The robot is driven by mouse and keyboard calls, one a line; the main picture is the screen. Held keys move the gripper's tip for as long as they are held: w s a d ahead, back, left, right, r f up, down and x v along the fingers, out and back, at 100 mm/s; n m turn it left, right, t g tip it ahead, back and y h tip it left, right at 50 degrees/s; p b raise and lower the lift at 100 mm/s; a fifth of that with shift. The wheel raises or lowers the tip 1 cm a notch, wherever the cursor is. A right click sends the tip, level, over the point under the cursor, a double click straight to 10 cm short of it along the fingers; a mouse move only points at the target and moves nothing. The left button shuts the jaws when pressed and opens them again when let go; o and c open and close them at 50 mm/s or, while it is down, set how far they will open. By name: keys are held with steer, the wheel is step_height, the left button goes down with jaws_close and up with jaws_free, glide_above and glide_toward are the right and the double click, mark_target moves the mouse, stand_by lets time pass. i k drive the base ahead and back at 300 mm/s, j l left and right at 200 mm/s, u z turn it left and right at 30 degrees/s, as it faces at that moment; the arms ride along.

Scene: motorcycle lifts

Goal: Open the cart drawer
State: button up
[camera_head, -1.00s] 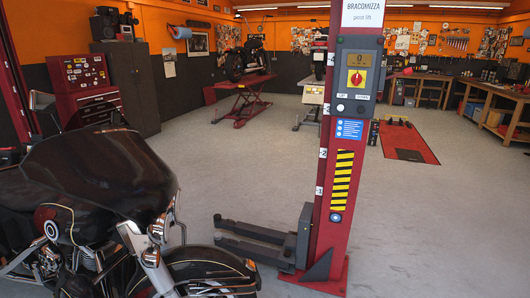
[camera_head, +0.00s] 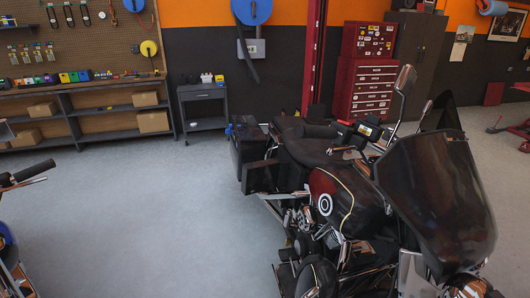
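A small dark grey cart (camera_head: 203,108) stands against the back wall, left of the centre. Its upper part looks like a closed drawer front (camera_head: 203,93), but it is too small to make out a handle. Below it are an open space and a low shelf (camera_head: 206,124). A few small items (camera_head: 212,78) stand on its top. My gripper is not in view.
A black motorcycle (camera_head: 350,200) fills the right front. Part of another vehicle (camera_head: 15,245) shows at the left edge. Shelves with boxes (camera_head: 153,121) stand left of the cart, and a red tool chest (camera_head: 372,65) stands behind the motorcycle. Grey floor (camera_head: 140,210) between is clear.

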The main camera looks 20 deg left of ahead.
mark_target(202, 92)
steer(key=i+j+u, duration=0.2)
steer(key=i+u, duration=0.15)
steer(key=i, duration=0.15)
steer(key=i+j+u, duration=0.1)
steer(key=i+u, duration=0.25)
steer(key=i, duration=0.15)
steer(key=i+j, duration=0.25)
steer(key=i, duration=0.2)
steer(key=i+j+u, duration=0.15)
steer(key=u, duration=0.25)
steer(key=i+u, duration=0.5)
steer(key=i, duration=5.85)
